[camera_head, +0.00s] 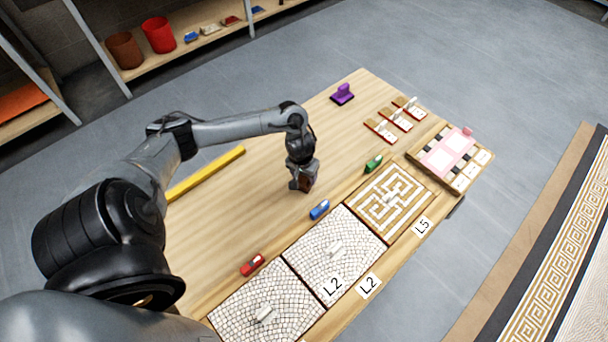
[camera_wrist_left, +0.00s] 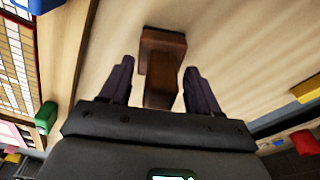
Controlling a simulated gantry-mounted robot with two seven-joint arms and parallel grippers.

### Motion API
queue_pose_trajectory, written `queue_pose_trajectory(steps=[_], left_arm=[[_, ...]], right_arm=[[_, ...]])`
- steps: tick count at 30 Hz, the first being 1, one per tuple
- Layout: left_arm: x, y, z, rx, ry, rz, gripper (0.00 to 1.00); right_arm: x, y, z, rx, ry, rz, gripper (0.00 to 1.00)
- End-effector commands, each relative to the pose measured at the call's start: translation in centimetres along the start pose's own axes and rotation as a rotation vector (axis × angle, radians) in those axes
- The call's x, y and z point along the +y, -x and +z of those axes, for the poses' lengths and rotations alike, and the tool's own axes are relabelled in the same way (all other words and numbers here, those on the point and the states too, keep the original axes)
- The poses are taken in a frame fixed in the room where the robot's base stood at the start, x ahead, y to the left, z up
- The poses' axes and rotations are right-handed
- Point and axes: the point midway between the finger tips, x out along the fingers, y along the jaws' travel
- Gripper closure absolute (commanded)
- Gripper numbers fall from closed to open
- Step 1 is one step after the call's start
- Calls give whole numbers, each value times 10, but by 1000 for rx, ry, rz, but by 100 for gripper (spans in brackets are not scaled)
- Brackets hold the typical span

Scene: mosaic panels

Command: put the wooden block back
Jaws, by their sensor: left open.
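The dark brown wooden block (camera_wrist_left: 162,75) lies in front of my left gripper in the left wrist view, with a wide end and a narrower part toward me. My left gripper (camera_wrist_left: 158,78) is open, with one finger on either side of the block's narrower part and gaps showing on both sides. In the head view the left gripper (camera_head: 303,184) points down over the middle of the table. A little of the block (camera_head: 308,185) shows at its tips, the rest hidden. My right gripper is in neither view.
Mosaic panels (camera_head: 333,243) line the table's front edge, with red (camera_head: 252,265), blue (camera_head: 320,209) and green (camera_head: 374,163) blocks behind them. A yellow bar (camera_head: 207,173) lies behind my arm. A purple piece (camera_head: 342,94) and small trays (camera_head: 384,131) stand farther back.

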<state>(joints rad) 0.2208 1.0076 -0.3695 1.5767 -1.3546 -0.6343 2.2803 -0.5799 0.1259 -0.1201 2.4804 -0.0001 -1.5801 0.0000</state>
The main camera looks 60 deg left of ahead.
Motion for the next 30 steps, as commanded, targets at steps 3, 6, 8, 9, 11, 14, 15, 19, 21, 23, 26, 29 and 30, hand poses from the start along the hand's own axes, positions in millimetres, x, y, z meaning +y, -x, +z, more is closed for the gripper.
queue_pose_trajectory(steps=[3,6,8,9,11,14,15,19,21,23,26,29,30], left_arm=[[0,14,-1,2,-1,1,38],[0,30,-1,2,-1,1,38],[0,41,-1,2,-2,1,38],[0,49,-2,2,-1,1,38],[0,61,-2,2,-1,1,38],[0,79,-1,2,-1,1,38],[0,86,-1,2,-1,1,38],[0,104,-1,2,-2,0,38],[0,111,-1,2,-1,0,38],[0,115,-1,1,-2,1,38],[7,116,4,6,-27,14,38],[29,109,15,28,-105,55,38],[42,105,22,45,-151,79,38]], right_arm=[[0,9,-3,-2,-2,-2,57],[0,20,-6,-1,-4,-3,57],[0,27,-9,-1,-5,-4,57],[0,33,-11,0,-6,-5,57],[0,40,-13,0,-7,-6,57],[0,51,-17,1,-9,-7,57],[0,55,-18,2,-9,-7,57],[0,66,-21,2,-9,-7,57],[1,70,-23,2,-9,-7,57],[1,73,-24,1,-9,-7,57],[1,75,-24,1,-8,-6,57],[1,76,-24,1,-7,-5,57],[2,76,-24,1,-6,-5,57]])
